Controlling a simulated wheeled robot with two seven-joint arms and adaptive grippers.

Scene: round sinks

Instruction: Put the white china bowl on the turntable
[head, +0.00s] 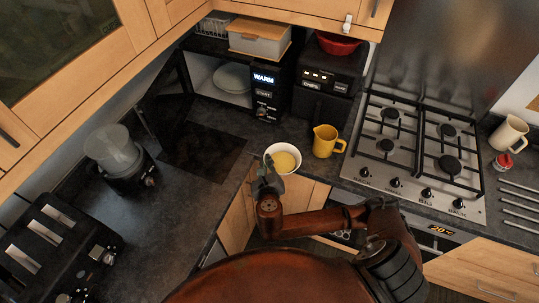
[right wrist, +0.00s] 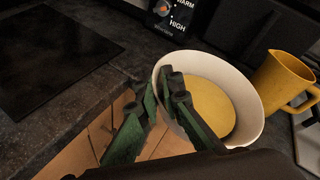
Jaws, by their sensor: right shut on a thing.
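The white china bowl (head: 270,152) holds something yellow and is at the counter's front edge, left of a yellow jug. It also shows large in the right wrist view (right wrist: 252,110), close to upright. My right gripper (head: 265,180) is shut on the near-left side of the bowl's rim; its green-sided fingers (right wrist: 160,95) pinch the wall. I cannot tell whether the bowl touches the counter. The turntable (head: 232,79) is a pale round plate inside the open microwave (head: 264,89), behind and left of the bowl. My left gripper is not in view.
The microwave door (head: 160,99) stands open to the left. The yellow jug (head: 325,141) is close to the bowl's right. A black air fryer (head: 323,95) stands behind it. A hob (head: 417,145) is at right, a blender (head: 115,155) and toaster (head: 52,247) at left. Counter before the microwave is clear.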

